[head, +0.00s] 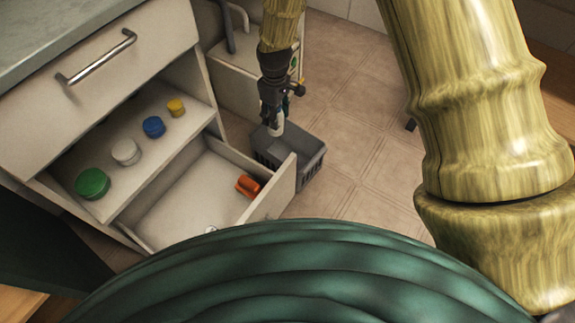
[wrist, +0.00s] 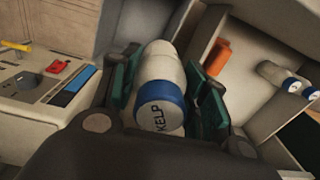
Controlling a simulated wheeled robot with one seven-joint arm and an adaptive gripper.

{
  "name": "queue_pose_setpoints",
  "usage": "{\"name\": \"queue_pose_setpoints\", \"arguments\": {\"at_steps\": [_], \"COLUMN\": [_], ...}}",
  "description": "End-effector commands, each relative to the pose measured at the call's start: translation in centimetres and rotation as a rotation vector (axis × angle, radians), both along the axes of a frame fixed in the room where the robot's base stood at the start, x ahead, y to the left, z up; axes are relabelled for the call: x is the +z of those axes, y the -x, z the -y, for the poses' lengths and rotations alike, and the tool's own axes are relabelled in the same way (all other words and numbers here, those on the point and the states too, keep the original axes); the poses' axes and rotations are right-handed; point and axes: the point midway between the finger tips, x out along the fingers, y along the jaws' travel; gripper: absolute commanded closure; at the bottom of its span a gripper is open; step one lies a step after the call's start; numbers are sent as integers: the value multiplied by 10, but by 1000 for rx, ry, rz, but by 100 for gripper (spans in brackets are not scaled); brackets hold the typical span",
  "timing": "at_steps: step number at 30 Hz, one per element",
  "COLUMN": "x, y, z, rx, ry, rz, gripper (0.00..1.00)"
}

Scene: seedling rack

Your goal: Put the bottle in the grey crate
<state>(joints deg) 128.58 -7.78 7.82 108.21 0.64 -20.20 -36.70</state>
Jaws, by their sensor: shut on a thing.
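A white bottle with a blue cap marked KELP (wrist: 160,95) is held between the fingers of my gripper (wrist: 172,85) in the wrist view. In the head view my gripper (head: 275,108) hangs down, shut on the bottle (head: 277,127), whose lower end shows below the fingers. The grey crate (head: 313,163) stands on the floor beside the open drawer. The bottle appears above or at the crate's back left part; its exact height over the rim cannot be told. The crate's inside is mostly hidden by its walls and the drawer front.
The open drawer (head: 284,190) juts out in front of the crate and holds an orange object (head: 247,186). Several jars, including a green one (head: 92,184), stand on the surface above. A pale cabinet (head: 235,92) stands behind. Tiled floor (head: 355,130) to the right is free.

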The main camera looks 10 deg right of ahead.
Motion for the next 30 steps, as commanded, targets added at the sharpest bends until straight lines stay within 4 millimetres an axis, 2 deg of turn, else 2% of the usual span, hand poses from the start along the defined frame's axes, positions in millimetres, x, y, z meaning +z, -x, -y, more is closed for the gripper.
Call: {"name": "queue_pose_setpoints", "arguments": {"at_steps": [3,21,30], "x": [-23,-126,-162], "y": [-5,-24,-27], "z": [4,30,40], "rx": [111,701,916], "ry": [-1,8,17], "rz": [1,18,20], "gripper": [85,85,85]}}
